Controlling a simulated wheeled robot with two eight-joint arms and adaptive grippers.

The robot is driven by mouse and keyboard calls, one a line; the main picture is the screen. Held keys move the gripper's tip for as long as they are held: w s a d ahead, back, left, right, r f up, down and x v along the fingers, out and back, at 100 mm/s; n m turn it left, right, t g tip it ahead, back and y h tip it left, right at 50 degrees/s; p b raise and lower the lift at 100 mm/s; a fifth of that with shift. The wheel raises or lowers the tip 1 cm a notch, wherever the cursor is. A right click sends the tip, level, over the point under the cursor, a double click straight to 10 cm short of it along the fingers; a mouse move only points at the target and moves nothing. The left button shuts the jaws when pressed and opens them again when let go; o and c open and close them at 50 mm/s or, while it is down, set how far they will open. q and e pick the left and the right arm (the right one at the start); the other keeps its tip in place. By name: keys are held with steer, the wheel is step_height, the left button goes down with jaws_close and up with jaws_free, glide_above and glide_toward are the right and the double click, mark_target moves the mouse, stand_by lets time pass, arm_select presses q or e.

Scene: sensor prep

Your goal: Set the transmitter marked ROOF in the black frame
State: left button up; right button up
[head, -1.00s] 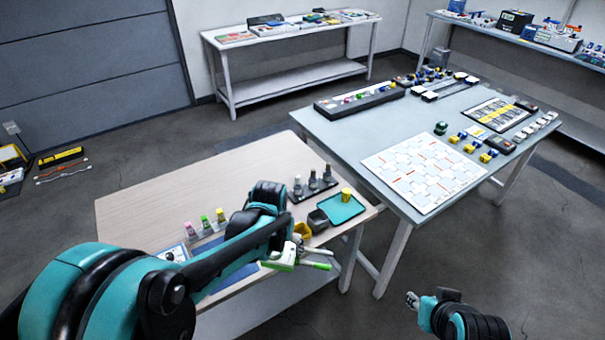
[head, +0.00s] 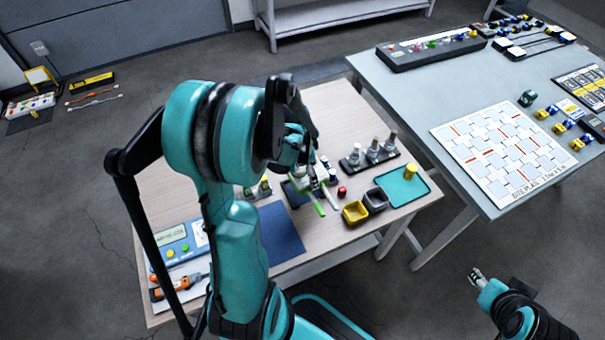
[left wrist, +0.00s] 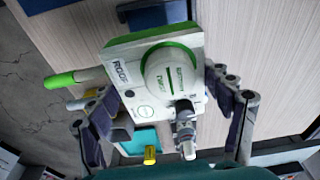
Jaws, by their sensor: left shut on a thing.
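The transmitter marked ROOF (left wrist: 165,75) is a white box with green trim, a round raised face and a green-tipped rod at its left in the left wrist view. My left gripper (left wrist: 170,125) is shut on it, a finger on either side. In the head view the transmitter (head: 322,186) is partly hidden by my left gripper (head: 305,165), above the wooden table. A dark frame-like piece (head: 294,196), seemingly the black frame, lies beside and below it, partly covered; it also shows at the top of the left wrist view (left wrist: 158,14). My right gripper (head: 477,275) is away from the tables, its opening unclear.
On the wooden table are a blue mat (head: 280,232), yellow bin (head: 354,212), dark grey bin (head: 376,200), teal tray (head: 418,181) with a yellow piece, a black rack (head: 372,162) of sensors and a blue meter (head: 178,244). The grey table (head: 420,95) stands right.

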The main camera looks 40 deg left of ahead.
arm_select(q)
steer(key=shift+s+a+f, duration=0.25)
steer(key=shift+a+f, duration=0.05)
steer(key=shift+a, duration=0.15)
steer(key=shift+s+a+f, duration=0.1)
steer(key=shift+a+f, duration=0.1)
steer(key=shift+f, duration=0.1)
steer(key=shift+f+b, duration=1.7)
steer(key=shift+f, duration=0.15)
steer(key=shift+f+b, duration=0.65)
steer(key=shift+b, duration=0.15)
steer(key=shift+f+b, duration=0.3)
steer(key=shift+f, duration=0.05)
